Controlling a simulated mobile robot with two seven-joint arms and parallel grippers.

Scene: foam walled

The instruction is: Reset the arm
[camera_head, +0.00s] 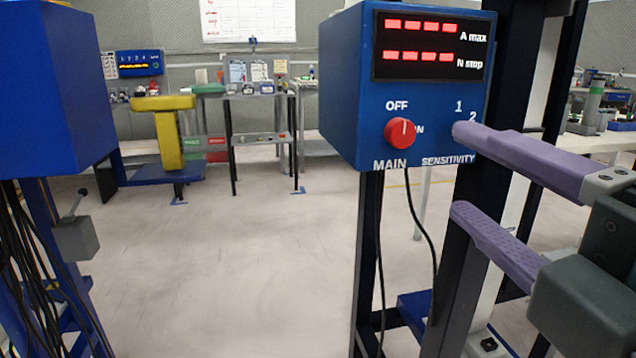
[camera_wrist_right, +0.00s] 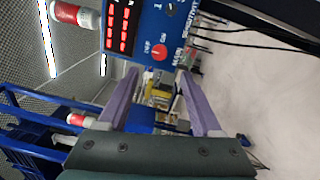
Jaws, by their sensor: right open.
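My right gripper (camera_head: 463,170) comes in from the right in the head view. Its two purple fingers are apart with nothing between them. The fingertips are by the lower right part of a blue control box (camera_head: 345,95), near the SENSITIVITY label; I cannot tell whether they touch it. A red MAIN knob (camera_head: 398,133) sits left of the fingers, between OFF and ON. The right wrist view shows the open gripper (camera_wrist_right: 158,74), the blue box (camera_wrist_right: 150,20) and the red knob (camera_wrist_right: 158,52) ahead of it. The sensitivity knob is hidden in the head view. My left gripper is out of view.
Dark posts stand below and behind the box, with a hanging black cable (camera_head: 413,215). Another blue unit (camera_head: 55,85) stands at left with cables and a grey lever box (camera_head: 76,238). A yellow T-shaped piece (camera_head: 168,135) is farther back. The middle floor is clear.

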